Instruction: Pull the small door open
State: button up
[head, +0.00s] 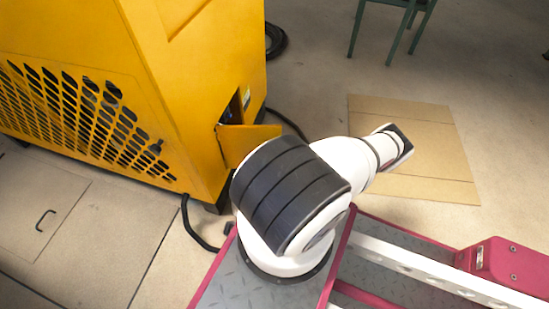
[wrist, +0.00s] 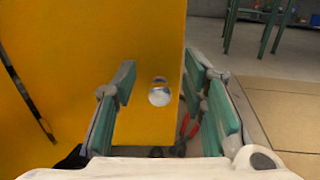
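The small door (head: 250,143) is a yellow panel on the side of the yellow machine. In the head view it stands swung out from a dark opening (head: 231,106). In the wrist view a yellow panel with a round silver knob (wrist: 159,92) fills the middle; it appears to be this door (wrist: 140,125). My gripper (wrist: 160,80) is open, with green-padded fingers apart, one on each side of the knob. The right finger is near the panel's right edge. I cannot tell whether either finger touches the panel. My gripper is hidden in the head view.
The yellow machine (head: 110,50) has a slotted grille. Black cables lie on the floor beside it. A flat cardboard sheet (head: 430,125) lies on the floor to the right. A green-legged chair (head: 390,25) stands behind. Floor between the machine and cardboard is mostly clear.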

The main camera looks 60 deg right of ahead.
notch_tip(320, 180, up, 8)
jog(key=shift+c, duration=0.6)
